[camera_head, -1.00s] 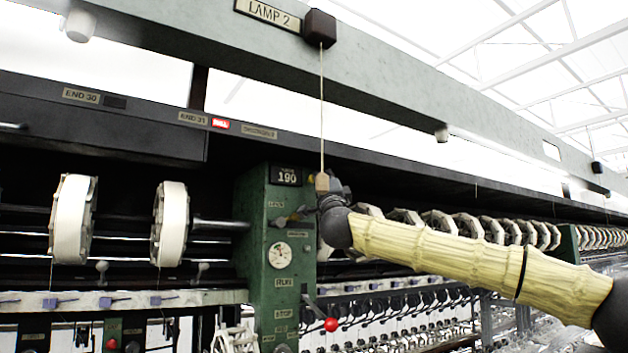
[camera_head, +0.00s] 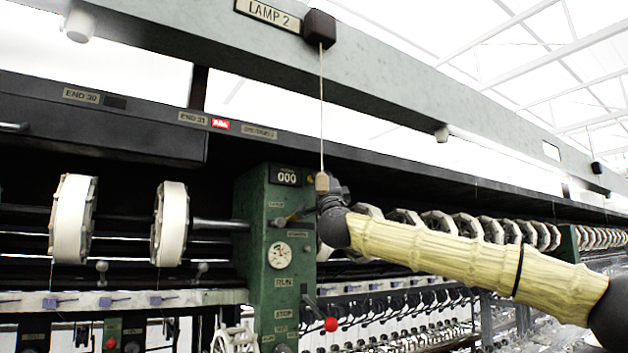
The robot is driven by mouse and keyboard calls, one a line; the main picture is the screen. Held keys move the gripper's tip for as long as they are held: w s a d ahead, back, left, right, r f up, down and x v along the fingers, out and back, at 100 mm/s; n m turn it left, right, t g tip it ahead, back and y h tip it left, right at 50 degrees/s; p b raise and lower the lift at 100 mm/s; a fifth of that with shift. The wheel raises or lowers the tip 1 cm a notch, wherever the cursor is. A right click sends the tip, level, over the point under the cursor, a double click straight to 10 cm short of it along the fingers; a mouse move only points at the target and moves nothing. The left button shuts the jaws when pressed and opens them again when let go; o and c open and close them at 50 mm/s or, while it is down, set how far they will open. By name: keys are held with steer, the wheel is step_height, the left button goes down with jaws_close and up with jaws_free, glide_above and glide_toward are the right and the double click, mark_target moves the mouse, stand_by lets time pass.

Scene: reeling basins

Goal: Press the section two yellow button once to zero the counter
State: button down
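The counter (camera_head: 286,176) at the top of the green machine post (camera_head: 262,215) reads 000. My gripper (camera_head: 318,207) is dark and small at the end of my yellowish arm, at the right side of the post just below the counter. The hanging pull cord's wooden end (camera_head: 321,182) overlaps it in the picture. I cannot make out its fingers, nor whether it touches the post.
The cord hangs from a dark box (camera_head: 320,28) beside the LAMP 2 sign (camera_head: 268,13). A red-knobbed lever (camera_head: 331,324) sticks out low right of the post. White reels (camera_head: 72,219) stand left, and a dial (camera_head: 280,255) sits on the post.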

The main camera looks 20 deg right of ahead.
steer(key=shift+s, duration=0.1)
steer(key=shift+s+d+b, duration=0.1)
steer(key=shift+s+b, duration=0.45)
steer(key=shift+s, duration=0.25)
steer(key=shift+f, duration=0.1)
steer(key=shift+s+d+b, duration=0.2)
steer(key=shift+s+b, duration=0.45)
steer(key=shift+s, duration=0.6)
steer(key=shift+s+d+b, duration=0.2)
steer(key=shift+s+b, duration=0.45)
steer(key=shift+s, duration=0.6)
